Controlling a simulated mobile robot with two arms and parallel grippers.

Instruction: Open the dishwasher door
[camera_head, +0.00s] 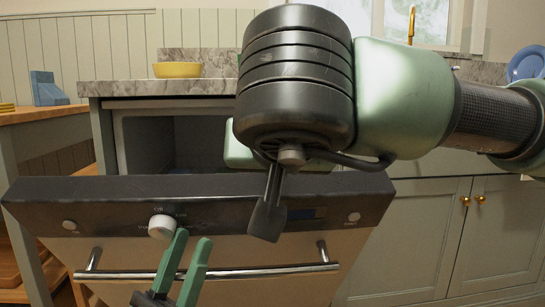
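The dishwasher door (120,255) is partly open, tilted outward at the top, with its dark control panel (110,205) and a white knob (162,227) facing me. A gap above the panel shows the dark inside of the dishwasher (190,145). A metal bar handle (265,271) runs across the door front. My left gripper (192,238) has two green fingers slightly apart, in front of the door and overlapping the handle; contact cannot be told. My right arm crosses from the right. A dark finger-like part of my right gripper (267,217) hangs before the panel; its opening is unclear.
A marble counter (125,88) above the dishwasher holds a yellow bowl (178,70). A wooden side table (40,115) with a blue object (48,90) stands at left. Closed cabinets (430,235) are at right. A blue plate (525,64) shows at the right edge.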

